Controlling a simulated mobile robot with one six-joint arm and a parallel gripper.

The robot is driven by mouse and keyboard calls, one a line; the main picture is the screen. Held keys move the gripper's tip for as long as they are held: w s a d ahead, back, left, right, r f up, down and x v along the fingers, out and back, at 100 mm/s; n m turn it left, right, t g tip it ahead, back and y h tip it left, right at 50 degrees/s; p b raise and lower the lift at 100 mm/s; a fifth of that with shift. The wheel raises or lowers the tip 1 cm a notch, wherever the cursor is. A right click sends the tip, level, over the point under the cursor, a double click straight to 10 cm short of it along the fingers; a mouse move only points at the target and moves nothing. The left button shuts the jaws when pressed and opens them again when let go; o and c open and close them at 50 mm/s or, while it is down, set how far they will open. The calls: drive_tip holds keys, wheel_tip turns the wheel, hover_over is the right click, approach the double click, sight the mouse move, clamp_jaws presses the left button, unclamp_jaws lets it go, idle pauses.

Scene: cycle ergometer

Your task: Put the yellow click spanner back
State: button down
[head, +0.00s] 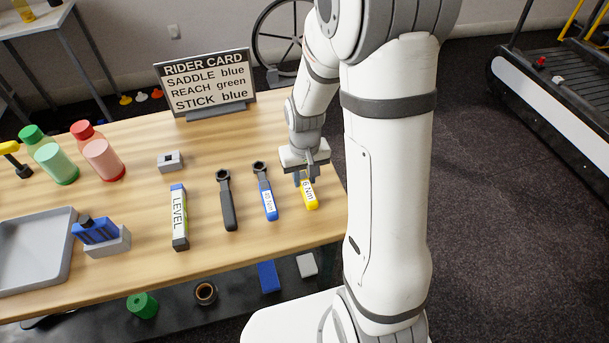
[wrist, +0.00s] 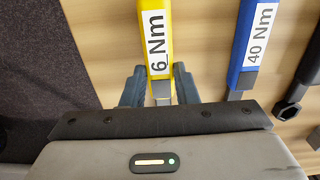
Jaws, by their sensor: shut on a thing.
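The yellow click spanner (head: 309,196), labelled 6 Nm, is at the right end of a row of tools on the wooden table. My gripper (head: 303,176) is over its far end. In the wrist view the yellow spanner (wrist: 156,40) runs between the two fingers of my gripper (wrist: 158,85), which are shut on it. Its far end is hidden by my gripper. I cannot tell whether it touches the table. The blue spanner (head: 266,196), labelled 40 Nm, lies just left of it and also shows in the wrist view (wrist: 250,45). A black spanner (head: 227,203) lies further left.
A level (head: 179,217), a small grey block (head: 171,161) and a grey tray (head: 40,245) are on the table. The rider card (head: 207,83) stands at the back. The table's right edge is close to the yellow spanner. Bare tabletop lies behind the spanners.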

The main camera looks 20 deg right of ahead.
drive_tip(key=shift+f, duration=0.25)
idle(0.7)
drive_tip(key=c, duration=1.1)
unclamp_jaws()
drive_tip(key=shift+o, duration=0.2)
wheel_tip(320, 180, up, 7)
drive_tip(key=shift+r, duration=0.4)
drive_tip(key=shift+s+r, duration=0.2)
drive_tip(key=shift+r, duration=0.15)
drive_tip(key=s+r+t, duration=0.2)
drive_tip(key=s+r, duration=0.7)
drive_tip(key=s, duration=0.4)
drive_tip(key=shift+s+r+t, duration=0.25)
drive_tip(key=shift+r+t, duration=0.05)
drive_tip(key=shift+r, duration=0.05)
